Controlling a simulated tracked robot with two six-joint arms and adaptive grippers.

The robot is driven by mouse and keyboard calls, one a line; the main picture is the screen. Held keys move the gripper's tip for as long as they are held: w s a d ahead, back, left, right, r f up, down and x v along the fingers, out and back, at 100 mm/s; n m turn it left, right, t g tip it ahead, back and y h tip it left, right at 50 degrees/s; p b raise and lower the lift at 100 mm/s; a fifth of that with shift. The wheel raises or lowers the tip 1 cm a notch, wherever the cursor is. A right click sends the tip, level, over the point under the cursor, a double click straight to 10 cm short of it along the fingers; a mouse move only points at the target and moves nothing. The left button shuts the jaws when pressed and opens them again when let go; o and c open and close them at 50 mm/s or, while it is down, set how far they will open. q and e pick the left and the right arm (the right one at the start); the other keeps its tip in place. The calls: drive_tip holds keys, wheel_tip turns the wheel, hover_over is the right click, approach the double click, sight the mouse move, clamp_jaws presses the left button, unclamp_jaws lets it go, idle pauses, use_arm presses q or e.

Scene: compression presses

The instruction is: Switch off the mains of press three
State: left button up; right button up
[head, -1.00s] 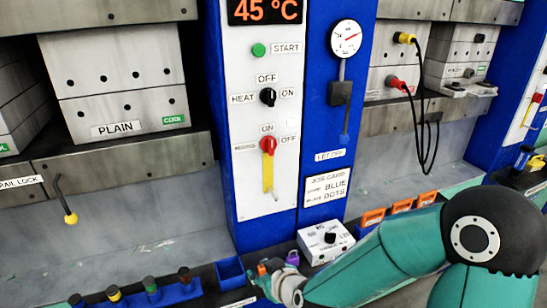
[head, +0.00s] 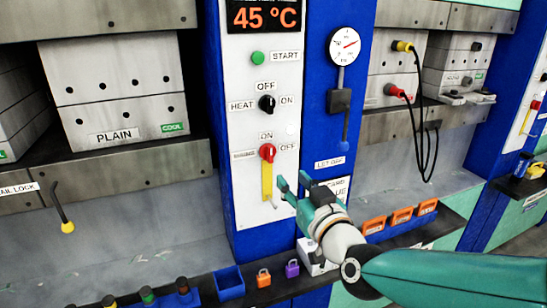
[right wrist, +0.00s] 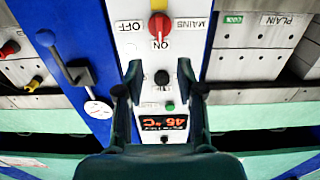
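The red mains switch (head: 267,152) sits on the white panel of the middle press, under the 45 °C display, with ON above it and OFF to its right. It shows upside down in the right wrist view (right wrist: 160,25), where its handle stands in line with ON. A yellow strip (head: 267,185) hangs below it. My right gripper (head: 291,182) is open and empty, in front of the panel, below and right of the switch in the head view. In the right wrist view its fingertips (right wrist: 159,68) are apart, with the switch beyond them. My left gripper is not in view.
A black heat knob (head: 267,104) and a green START button (head: 257,58) are above the switch. A gauge (head: 345,45) with a lever is to the right.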

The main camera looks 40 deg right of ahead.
sight(271, 155)
drive_tip(key=p+x, duration=0.2)
drive_tip(key=x, duration=0.9)
drive_tip(key=shift+w, duration=0.35)
clamp_jaws()
